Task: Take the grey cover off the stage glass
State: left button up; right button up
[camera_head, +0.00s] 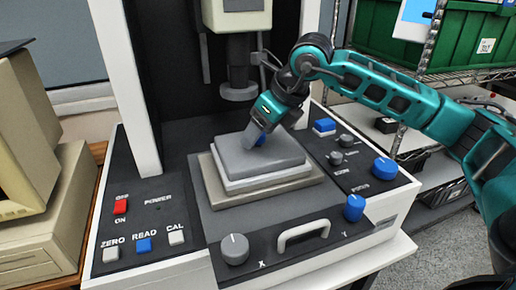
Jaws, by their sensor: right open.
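The grey cover (240,158) is a flat slab lying on the stage in the middle of the machine. Below it shows a paler layer (262,183) on a wider grey-beige stage plate (214,190). The stage glass itself is hidden or cannot be told apart. My right gripper (254,140) is open. It comes down from the upper right, tilted, with its fingertips at the top of the cover near its back middle. I cannot tell whether they touch it. My left gripper is not in view.
A measuring head (238,92) hangs above the stage, close to my right gripper. White columns flank it. Knobs and buttons lie on both sides, with a front handle (303,234) and a blue knob (354,207). A beige computer (30,130) stands at left, a shelf with green bins (465,40) at right.

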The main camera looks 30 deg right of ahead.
grip_shut()
dwell(0.4)
